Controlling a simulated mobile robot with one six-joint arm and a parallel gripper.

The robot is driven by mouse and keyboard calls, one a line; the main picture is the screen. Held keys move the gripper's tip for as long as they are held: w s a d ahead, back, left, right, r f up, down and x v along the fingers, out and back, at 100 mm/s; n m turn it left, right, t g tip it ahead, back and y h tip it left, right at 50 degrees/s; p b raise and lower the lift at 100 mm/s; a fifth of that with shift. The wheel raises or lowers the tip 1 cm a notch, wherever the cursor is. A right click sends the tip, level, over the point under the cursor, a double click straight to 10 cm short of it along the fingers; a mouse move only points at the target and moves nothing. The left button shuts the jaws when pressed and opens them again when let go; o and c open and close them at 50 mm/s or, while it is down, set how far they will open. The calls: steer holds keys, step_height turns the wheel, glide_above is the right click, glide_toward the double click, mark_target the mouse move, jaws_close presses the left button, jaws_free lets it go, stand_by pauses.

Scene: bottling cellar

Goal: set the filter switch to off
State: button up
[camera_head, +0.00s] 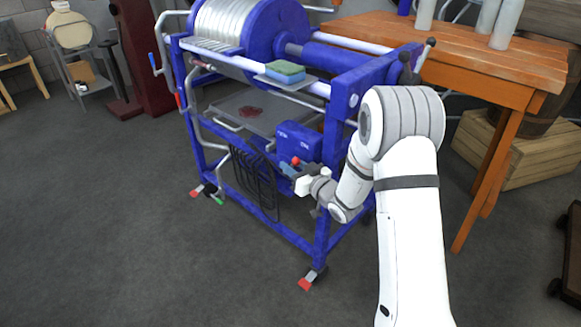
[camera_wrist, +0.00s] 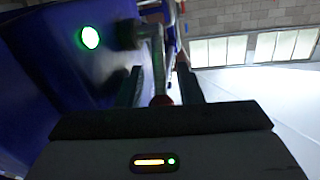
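The filter's blue switch box (camera_head: 298,142) is mounted on the blue machine frame. Its switch lever ends in a red ball (camera_head: 295,160), just at my gripper (camera_head: 288,170). In the wrist view the grey lever (camera_wrist: 158,62) runs from a dark round pivot (camera_wrist: 128,36) down to the red ball (camera_wrist: 161,100). My gripper (camera_wrist: 162,86) has its two dark fingers apart, one on each side of the lever and ball, with gaps visible. A round green lamp (camera_wrist: 90,38) on the box is lit. Part of the ball is hidden behind the gripper body.
The blue filter machine (camera_head: 330,245) stands on castors, with a green and blue sponge (camera_head: 285,70) on top. A wooden table (camera_head: 460,50) with pale bottles and a wooden crate (camera_head: 520,155) stand right. Dark floor (camera_head: 120,240) is clear at front left.

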steer(key=shift+w+a, duration=0.1)
steer(key=shift+w, duration=0.05)
steer(key=shift+c, duration=0.3)
jaws_close()
